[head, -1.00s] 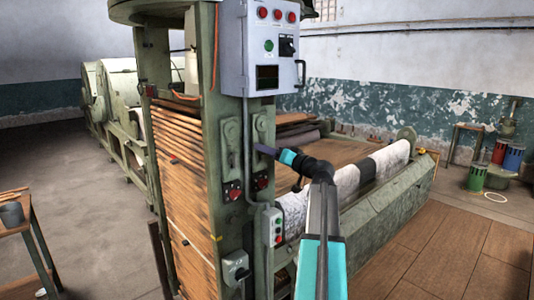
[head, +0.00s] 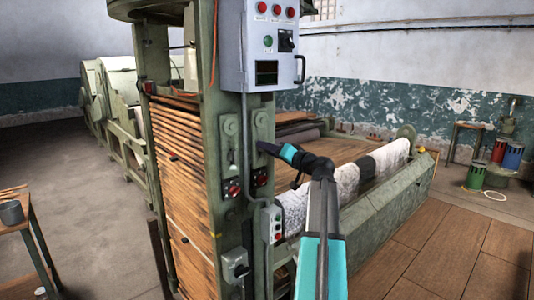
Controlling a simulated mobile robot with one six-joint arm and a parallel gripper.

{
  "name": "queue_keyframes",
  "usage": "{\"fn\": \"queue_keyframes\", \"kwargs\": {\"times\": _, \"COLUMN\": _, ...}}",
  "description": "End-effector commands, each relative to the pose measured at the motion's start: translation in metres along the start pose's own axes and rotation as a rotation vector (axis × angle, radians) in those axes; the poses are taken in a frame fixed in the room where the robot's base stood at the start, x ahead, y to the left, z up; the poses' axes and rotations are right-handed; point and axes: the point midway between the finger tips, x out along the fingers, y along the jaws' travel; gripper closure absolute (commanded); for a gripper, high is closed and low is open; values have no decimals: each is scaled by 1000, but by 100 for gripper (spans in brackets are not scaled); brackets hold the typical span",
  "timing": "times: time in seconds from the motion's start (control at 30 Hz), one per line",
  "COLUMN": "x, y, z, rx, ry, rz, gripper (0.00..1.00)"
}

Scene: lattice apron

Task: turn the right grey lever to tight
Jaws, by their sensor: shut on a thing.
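Two upright green lever plates stand side by side on the machine's green post, under the grey control box. The left plate (head: 229,126) has a slim grey lever (head: 232,156) hanging down. The right plate (head: 261,119) shows its upper part. My gripper (head: 262,148) reaches from the right, past the post, to the lower part of the right plate. It is shut on the right grey lever, which is mostly hidden behind the dark fingers. The lever's exact angle and any tight marking cannot be read.
The grey control box (head: 262,45) with buttons overhangs above. Red-button boxes (head: 233,188) sit below the plates, and a grey conduit runs between them. A pale fabric roll (head: 345,180) lies right, behind my arm. Wooden floor (head: 450,245) is open at lower right.

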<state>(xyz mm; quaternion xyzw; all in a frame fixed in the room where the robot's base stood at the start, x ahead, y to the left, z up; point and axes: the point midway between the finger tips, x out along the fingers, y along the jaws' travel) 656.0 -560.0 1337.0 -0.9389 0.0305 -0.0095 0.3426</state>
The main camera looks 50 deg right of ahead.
Motion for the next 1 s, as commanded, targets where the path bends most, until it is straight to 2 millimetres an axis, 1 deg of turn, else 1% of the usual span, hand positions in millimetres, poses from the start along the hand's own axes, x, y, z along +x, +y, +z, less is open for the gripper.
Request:
{"fn": "queue_keyframes", "kwargs": {"times": 0.1, "x": 1, "y": 0, "z": -3, "rx": 71, "ry": 10, "rz": -3, "gripper": 81}}
{"fn": "queue_keyframes", "kwargs": {"times": 0.8, "x": 0, "y": 2, "z": -6, "rx": 637, "ry": 14, "rz": -5, "gripper": 80}}
{"fn": "queue_keyframes", "kwargs": {"times": 1.0, "x": 0, "y": 2, "z": -6, "rx": 773, "ry": 14, "rz": -6, "gripper": 80}}
